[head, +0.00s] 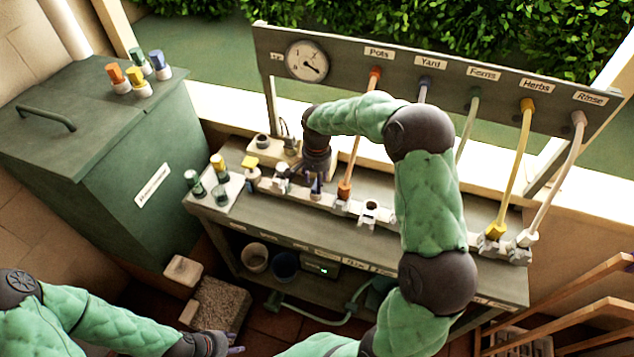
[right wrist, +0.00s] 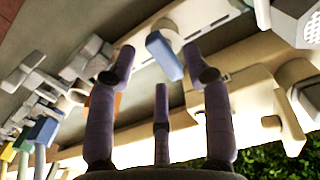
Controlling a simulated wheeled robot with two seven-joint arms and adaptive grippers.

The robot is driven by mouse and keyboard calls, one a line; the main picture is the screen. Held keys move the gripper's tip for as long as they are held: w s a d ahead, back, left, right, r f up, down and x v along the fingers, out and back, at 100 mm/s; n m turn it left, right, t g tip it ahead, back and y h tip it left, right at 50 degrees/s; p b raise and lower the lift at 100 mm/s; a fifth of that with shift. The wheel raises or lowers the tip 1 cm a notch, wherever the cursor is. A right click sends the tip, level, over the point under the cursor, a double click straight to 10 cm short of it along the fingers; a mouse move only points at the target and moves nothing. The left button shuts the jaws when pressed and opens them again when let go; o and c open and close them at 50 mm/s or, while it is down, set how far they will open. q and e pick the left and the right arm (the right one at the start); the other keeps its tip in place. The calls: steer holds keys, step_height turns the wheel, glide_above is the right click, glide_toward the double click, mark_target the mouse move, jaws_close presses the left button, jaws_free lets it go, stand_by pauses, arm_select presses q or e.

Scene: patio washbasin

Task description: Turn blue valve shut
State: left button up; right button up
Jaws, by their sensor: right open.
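In the right wrist view the blue valve handle (right wrist: 165,55) is a small blue lever on a pale fitting. It lies between and just beyond the spread fingertips of my right gripper (right wrist: 160,75), which is open; I cannot tell whether any finger touches it. In the head view my right arm reaches over the bench, and the right gripper (head: 316,182) points down at the pale manifold (head: 330,200), largely hiding the blue valve. My left gripper (head: 222,346) is low at the bottom edge, away from the bench; its fingers are too unclear to judge.
A panel (head: 440,75) with a gauge (head: 306,61) and labelled hoses stands behind the bench (head: 440,255). The yellow hose (head: 516,170) and pale hose drop to the right end. A green bin (head: 100,140) with coloured-top bottles stands left. A wooden rail (head: 570,290) is at lower right.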

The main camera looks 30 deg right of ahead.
step_height(320, 180, up, 10)
steer(key=shift+r, duration=0.15)
stand_by(0.7)
